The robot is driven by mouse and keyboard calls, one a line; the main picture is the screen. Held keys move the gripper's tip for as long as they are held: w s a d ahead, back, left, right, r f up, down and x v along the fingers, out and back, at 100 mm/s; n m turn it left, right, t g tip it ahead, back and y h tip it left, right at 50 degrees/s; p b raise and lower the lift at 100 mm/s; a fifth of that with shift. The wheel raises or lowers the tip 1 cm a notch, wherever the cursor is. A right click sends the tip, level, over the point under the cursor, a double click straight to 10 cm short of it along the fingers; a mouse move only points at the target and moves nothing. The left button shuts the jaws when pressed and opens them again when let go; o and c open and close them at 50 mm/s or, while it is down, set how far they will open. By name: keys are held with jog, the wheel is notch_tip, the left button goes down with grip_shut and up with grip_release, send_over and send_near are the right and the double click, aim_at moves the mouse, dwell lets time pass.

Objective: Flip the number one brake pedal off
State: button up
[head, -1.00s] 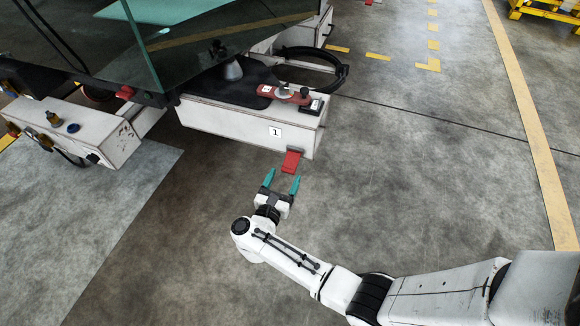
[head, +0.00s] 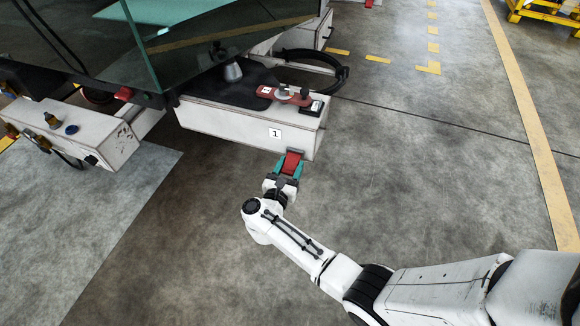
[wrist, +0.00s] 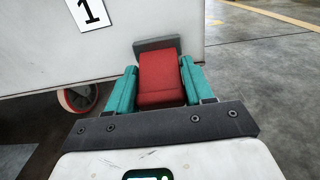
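The red brake pedal (head: 291,163) sticks out from the lower edge of the white trolley end, below and to the right of the number 1 label (head: 275,133). The label also shows in the wrist view (wrist: 87,12). My gripper (head: 289,167) has its two teal fingers on either side of the pedal. In the wrist view the pedal (wrist: 162,78) lies between the fingers, with a grey plate behind it. The fingers are apart by about the pedal's width. I cannot tell whether they press on its sides.
The white trolley (head: 225,123) carries a dark glass cab (head: 90,45) and a red control piece (head: 285,94) on top. A red-rimmed wheel (wrist: 80,98) is under it at left. Another white unit (head: 75,130) stands at left. The grey floor at right is clear.

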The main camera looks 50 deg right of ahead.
aim_at(293, 158)
grip_shut()
jog(key=shift+r+p, duration=0.15)
jog(key=shift+p, duration=0.15)
jog(key=r+y+p, duration=0.1)
jog(key=p, duration=0.1)
jog(key=shift+a+p, duration=0.1)
jog(key=shift+p, duration=0.25)
jog(key=r+g+y+p, duration=0.1)
jog(key=y+p, duration=0.1)
jog(key=p, duration=0.2)
jog(key=shift+r, duration=0.15)
jog(key=y+p, duration=0.1)
jog(key=p, duration=0.2)
jog(key=g+y+p, duration=0.1)
jog(key=p, duration=0.1)
jog(key=shift+r+y+p, duration=0.3)
jog(key=shift+r+p, duration=0.1)
jog(key=shift+r+y+p, duration=0.1)
jog(key=shift+y+p, duration=0.2)
jog(key=shift+p, duration=0.55)
jog(key=shift+g+y+p, duration=0.3)
jog(key=shift+p, duration=0.15)
